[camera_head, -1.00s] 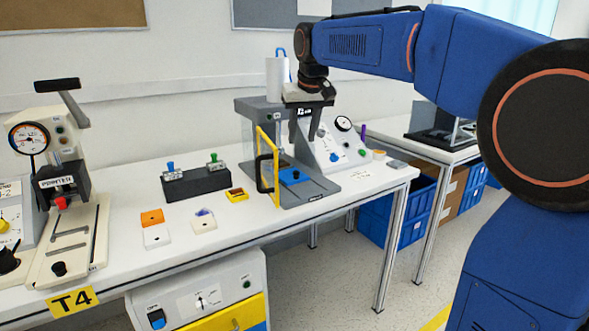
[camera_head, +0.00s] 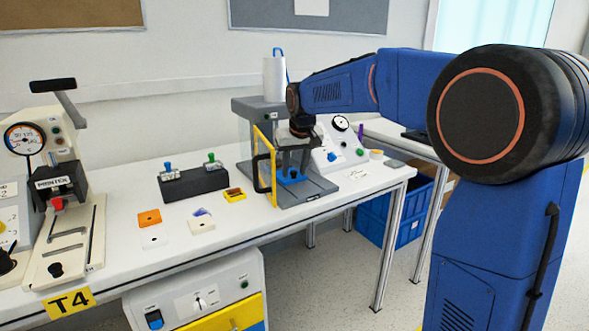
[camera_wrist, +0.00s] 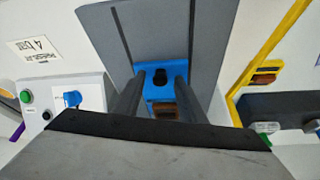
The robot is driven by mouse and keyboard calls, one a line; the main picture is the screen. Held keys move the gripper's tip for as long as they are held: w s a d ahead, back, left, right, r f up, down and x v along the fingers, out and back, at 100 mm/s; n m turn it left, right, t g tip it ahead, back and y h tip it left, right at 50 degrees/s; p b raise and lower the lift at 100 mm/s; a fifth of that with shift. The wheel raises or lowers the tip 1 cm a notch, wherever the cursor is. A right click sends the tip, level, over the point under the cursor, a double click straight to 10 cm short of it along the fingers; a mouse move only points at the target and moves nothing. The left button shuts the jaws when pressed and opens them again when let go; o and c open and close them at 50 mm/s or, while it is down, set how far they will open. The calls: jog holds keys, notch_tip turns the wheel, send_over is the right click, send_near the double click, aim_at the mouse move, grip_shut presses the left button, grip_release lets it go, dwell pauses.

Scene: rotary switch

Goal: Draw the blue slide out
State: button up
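The blue slide (camera_head: 286,178) lies on the grey base of the press-like fixture. In the wrist view the blue slide (camera_wrist: 165,67) has a black knob with a dark hollow beside it. My gripper (camera_head: 293,168) is low over the slide, pointing down. In the wrist view my gripper (camera_wrist: 160,84) is open, with one dark finger on each side of the knob and nothing between them touching it visibly. Whether the fingertips touch the slide cannot be told. The arm hides part of the fixture in the head view.
A yellow-framed guard (camera_head: 266,165) with a black handle stands just left of the slide. A control box (camera_head: 338,143) stands to the right. A black block with coloured levers (camera_head: 194,184) and small trays lie to the left. The table's front is mostly clear.

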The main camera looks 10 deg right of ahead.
grip_shut()
jog(key=s+d, duration=0.1)
jog(key=s, duration=0.3)
jog(key=s+d, duration=0.1)
jog(key=s, duration=0.3)
jog(key=s+d, duration=0.1)
jog(key=s, duration=0.2)
jog(key=shift+s+d, duration=0.4)
jog(key=shift+s, duration=0.2)
jog(key=shift+f, duration=0.1)
grip_release()
jog(key=shift+s+d, duration=0.1)
